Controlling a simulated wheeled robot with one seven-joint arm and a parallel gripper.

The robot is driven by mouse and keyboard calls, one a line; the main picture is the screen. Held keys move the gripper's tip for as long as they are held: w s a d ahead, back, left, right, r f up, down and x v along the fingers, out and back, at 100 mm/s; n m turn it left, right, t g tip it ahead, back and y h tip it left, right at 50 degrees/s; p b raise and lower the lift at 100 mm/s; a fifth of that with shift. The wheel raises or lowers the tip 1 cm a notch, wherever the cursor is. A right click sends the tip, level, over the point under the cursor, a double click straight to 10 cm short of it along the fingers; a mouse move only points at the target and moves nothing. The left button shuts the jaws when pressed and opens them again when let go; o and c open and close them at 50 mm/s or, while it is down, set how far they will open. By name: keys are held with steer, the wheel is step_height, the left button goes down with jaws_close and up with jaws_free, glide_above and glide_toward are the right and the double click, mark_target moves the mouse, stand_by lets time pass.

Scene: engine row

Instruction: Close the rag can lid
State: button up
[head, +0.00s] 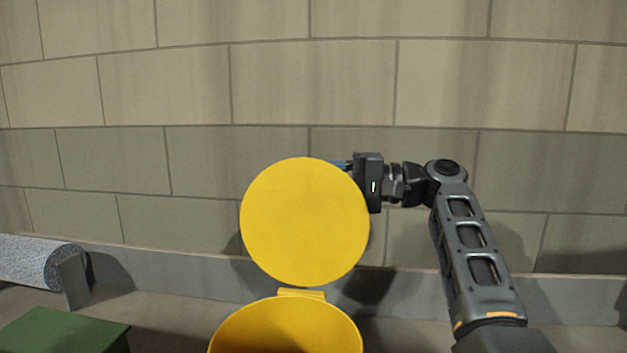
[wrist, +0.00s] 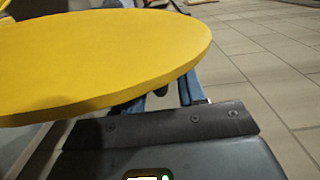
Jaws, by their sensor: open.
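The round yellow lid (head: 305,222) stands raised, nearly upright, above the yellow rag can (head: 285,322), whose open mouth shows at the bottom of the head view. A hinge piece (head: 302,293) sits at the can's back rim. My gripper (head: 342,166) is behind the lid at its upper right edge, its fingers mostly hidden by the lid. In the wrist view the lid (wrist: 100,55) fills the upper left, close over my blue fingers (wrist: 165,98), and covers part of them. My gripper is open and holds nothing visible. I cannot tell whether it touches the lid.
A block wall (head: 310,90) stands behind. A grey speckled roll (head: 40,262) lies at the left on a support (head: 73,280), with a green box (head: 65,332) in front of it. The wrist view shows open tiled floor (wrist: 270,80) at the right.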

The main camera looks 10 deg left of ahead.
steer(key=shift+a, duration=0.6)
steer(key=c, duration=0.7)
steer(key=shift+f, duration=0.15)
jaws_close()
